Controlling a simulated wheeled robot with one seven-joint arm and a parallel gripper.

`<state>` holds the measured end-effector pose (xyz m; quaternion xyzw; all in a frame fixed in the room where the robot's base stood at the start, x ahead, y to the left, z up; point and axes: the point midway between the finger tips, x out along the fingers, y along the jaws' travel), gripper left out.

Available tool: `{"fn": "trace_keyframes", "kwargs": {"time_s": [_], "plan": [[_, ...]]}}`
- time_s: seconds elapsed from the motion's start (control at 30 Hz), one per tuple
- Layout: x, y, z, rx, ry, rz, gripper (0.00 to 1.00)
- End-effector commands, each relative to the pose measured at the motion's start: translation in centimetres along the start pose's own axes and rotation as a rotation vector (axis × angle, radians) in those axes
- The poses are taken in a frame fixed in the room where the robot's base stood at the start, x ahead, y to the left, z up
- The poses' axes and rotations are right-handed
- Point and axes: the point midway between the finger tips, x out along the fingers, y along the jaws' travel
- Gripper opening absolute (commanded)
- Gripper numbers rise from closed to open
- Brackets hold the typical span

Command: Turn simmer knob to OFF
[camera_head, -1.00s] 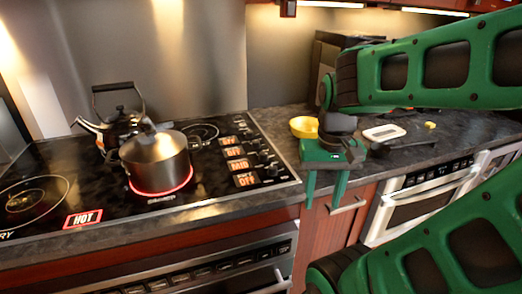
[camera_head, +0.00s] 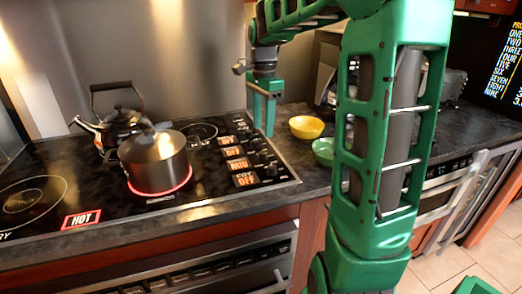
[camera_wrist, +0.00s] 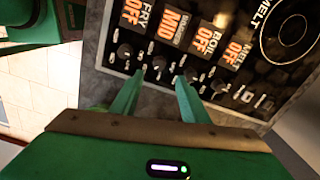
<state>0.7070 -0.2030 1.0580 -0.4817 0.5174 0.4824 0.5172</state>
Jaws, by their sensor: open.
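The stove's knobs stand in a row beside lit labels on the right edge of the black cooktop. The dark knob (camera_wrist: 159,62) beside the orange MID label (camera_wrist: 170,22) looks like the simmer knob; the small text is hard to read. My gripper (camera_head: 264,129) is above the knob row, fingers pointing down. In the wrist view my gripper (camera_wrist: 158,78) is open and empty. That knob lies just beyond the gap between the fingertips, and I cannot tell its height clearance. Neighbouring knobs sit close on both sides.
A steel pot (camera_head: 155,160) stands on a glowing red burner, with a kettle (camera_head: 119,126) behind it. A HOT sign (camera_head: 82,219) glows at the front. A yellow bowl (camera_head: 306,127) and a green bowl (camera_head: 323,151) are on the counter right of the cooktop.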

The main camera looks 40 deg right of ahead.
Motion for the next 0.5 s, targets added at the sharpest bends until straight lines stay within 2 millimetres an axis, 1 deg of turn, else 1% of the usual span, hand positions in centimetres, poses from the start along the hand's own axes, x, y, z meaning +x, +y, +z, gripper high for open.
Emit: {"fn": "trace_keyframes", "kwargs": {"time_s": [0.03, 0.3, 0.4, 0.5], "plan": [[0.9, 0.1, 0.0, -0.001, -0.001, 0.003, 0.41], [5.7, 0.1, 0.1, -0.002, -0.001, 0.004, 0.41], [7.2, 0.1, 0.1, -0.002, 0.0, 0.003, 0.41], [8.2, 0.1, 0.1, -0.003, 0.0, 0.002, 0.41]]}}
